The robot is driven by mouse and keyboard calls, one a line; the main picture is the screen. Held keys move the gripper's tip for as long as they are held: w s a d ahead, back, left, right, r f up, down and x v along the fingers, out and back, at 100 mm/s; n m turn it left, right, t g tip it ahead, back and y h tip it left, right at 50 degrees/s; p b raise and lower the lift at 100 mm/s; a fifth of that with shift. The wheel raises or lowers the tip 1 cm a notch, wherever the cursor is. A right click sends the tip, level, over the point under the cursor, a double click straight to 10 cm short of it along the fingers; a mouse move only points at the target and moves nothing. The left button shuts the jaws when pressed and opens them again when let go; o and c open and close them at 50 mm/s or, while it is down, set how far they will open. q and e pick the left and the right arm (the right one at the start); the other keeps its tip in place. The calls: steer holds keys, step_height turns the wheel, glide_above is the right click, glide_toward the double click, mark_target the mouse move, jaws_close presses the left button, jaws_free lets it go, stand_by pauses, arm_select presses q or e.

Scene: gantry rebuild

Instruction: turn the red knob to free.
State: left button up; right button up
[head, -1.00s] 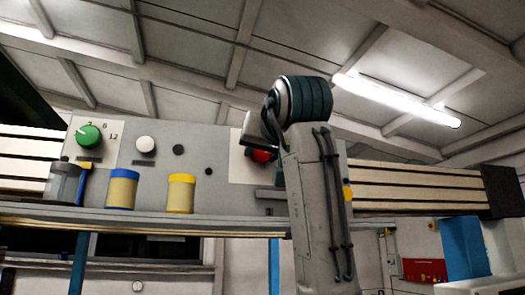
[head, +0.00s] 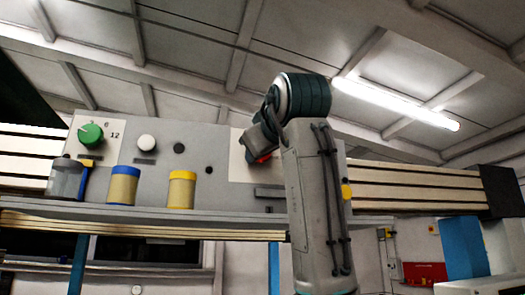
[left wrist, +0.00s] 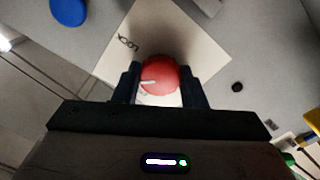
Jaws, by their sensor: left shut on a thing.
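The red knob (left wrist: 158,76) sits between the two fingers of my left gripper (left wrist: 157,84) in the left wrist view. The gripper is shut on it, one finger on each side. A white mark on the knob points to the left in that view. The knob's pale plate (left wrist: 205,50) carries the word LOCK at the knob's upper left. No other word on the plate is readable. In the head view only a sliver of the red knob (head: 263,158) shows, behind my left gripper (head: 254,151). My right gripper is in neither view.
Left on the panel (head: 215,140) are a green knob (head: 90,134) and a white knob (head: 147,142). On the shelf (head: 150,211) stand a grey container (head: 65,180), a blue-lidded jar (head: 123,187) and a yellow-lidded jar (head: 181,190).

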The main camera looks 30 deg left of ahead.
arm_select(q)
steer(key=shift+n+p, duration=0.3)
steer(key=shift+n, duration=4.4)
steer(key=o, duration=1)
steer(key=shift+w, duration=0.1)
steer(key=b+v, duration=0.5)
steer(key=v, duration=0.5)
steer(key=shift+s+d, duration=0.2)
steer(key=shift+s, duration=0.15)
